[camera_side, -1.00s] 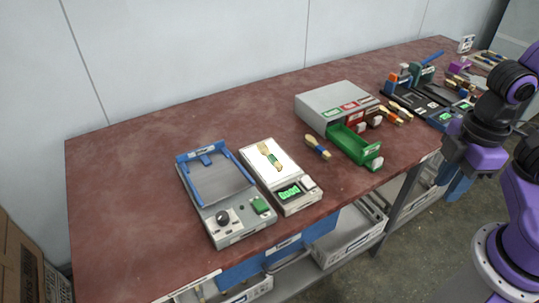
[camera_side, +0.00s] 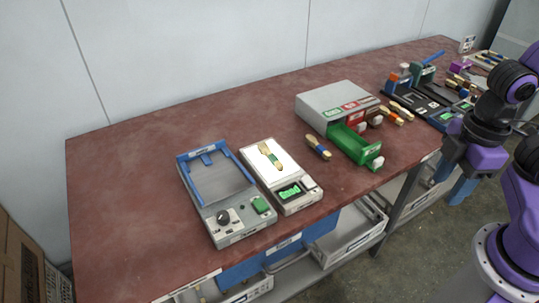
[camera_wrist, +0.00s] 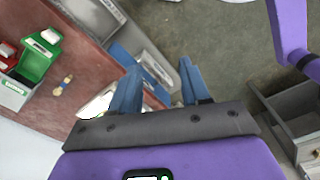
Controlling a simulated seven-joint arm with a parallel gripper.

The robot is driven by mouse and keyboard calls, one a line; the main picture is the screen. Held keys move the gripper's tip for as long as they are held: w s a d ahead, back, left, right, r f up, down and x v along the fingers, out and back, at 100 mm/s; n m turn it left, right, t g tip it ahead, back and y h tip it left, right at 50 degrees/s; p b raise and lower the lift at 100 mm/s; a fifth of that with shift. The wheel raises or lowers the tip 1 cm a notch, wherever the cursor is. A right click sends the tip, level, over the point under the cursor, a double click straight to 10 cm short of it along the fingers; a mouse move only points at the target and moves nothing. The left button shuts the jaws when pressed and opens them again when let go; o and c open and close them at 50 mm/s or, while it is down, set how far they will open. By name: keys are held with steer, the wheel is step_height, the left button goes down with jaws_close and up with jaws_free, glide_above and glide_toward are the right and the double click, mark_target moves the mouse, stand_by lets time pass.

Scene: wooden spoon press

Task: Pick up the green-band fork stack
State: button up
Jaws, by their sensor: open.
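The green-band fork stack (camera_side: 270,155) lies on the white top of a weighing scale (camera_side: 290,200), whose display is lit green. In the wrist view the scale (camera_wrist: 97,103) is partly hidden behind a finger, and I cannot make out the stack there. Another wooden bundle with a blue band (camera_side: 318,147) lies on the table between the scale and the open green drawer; it also shows in the wrist view (camera_wrist: 63,85). My gripper (camera_wrist: 160,88) is open and empty. It is off the table's right front edge, well away from the scale.
A grey cabinet (camera_side: 325,103) has its green drawer (camera_side: 355,148) pulled out. A blue-framed press (camera_side: 222,205) stands left of the scale. More bundles and black trays (camera_side: 410,98) crowd the table's right. The table's left is clear.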

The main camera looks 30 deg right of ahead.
steer(key=w+a+r+m, duration=0.1)
steer(key=w+a+m, duration=0.2)
steer(key=w+a, duration=0.55)
steer(key=m+t, duration=0.1)
steer(key=m, duration=0.9)
glide_above(271, 153)
steer(key=s, duration=0.2)
step_height(271, 153, down, 16)
steer(key=shift+w+d+f, duration=0.1)
steer(key=shift+d, duration=0.05)
steer(key=shift+w+a+f, duration=0.1)
steer(key=shift+w+f, duration=0.15)
steer(key=shift+f, duration=0.55)
steer(key=shift+w+a+f, duration=0.1)
steer(key=shift+w+f, duration=0.15)
steer(key=shift+f, duration=0.6)
steer(key=shift+w+a+f, duration=0.1)
steer(key=shift+w+f, duration=0.15)
steer(key=shift+f, duration=0.55)
jaws_close()
